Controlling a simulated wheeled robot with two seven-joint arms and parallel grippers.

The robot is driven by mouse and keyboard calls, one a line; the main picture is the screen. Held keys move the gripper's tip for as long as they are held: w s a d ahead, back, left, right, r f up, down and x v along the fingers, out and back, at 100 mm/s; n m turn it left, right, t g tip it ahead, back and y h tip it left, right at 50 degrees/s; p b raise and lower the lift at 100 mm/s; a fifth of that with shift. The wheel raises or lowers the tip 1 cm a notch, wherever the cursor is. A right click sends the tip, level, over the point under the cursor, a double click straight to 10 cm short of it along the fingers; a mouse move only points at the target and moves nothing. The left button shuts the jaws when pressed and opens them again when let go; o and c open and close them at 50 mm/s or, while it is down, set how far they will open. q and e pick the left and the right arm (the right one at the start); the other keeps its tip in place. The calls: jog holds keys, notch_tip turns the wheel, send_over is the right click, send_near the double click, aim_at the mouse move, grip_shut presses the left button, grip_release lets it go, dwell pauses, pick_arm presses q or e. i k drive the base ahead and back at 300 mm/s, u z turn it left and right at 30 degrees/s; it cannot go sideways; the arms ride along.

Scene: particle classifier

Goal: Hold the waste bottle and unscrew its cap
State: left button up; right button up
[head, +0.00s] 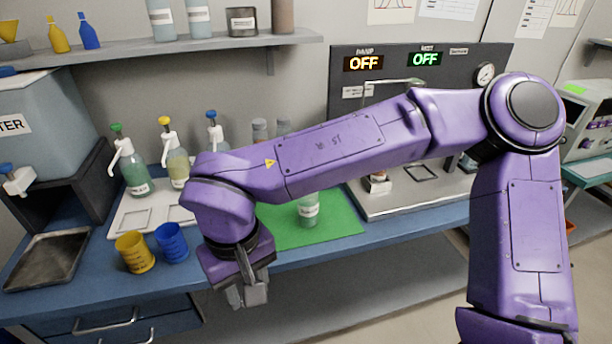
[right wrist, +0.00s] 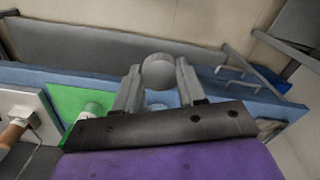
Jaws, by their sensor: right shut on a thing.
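A pale green bottle (head: 308,208) with a white label stands on the green mat (head: 340,222). My right arm hides its top in the head view, and the label is too small to read. In the right wrist view a pale bottle (right wrist: 92,111) shows on the mat, left of the fingers. My right gripper (head: 248,294) is in front of the bench edge, apart from the bottle. It is shut on a round grey piece that looks like a cap (right wrist: 160,71), held between both fingers. My left gripper is not in view.
A yellow cup (head: 134,252) and a blue cup (head: 172,242) stand near the bench's front edge. A metal rig panel (head: 430,185) lies right of the mat. A drawer handle (head: 105,322) sits below the bench.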

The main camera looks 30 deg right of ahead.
aim_at(307, 205)
jog(key=i, duration=1.15)
jog(key=u, duration=0.05)
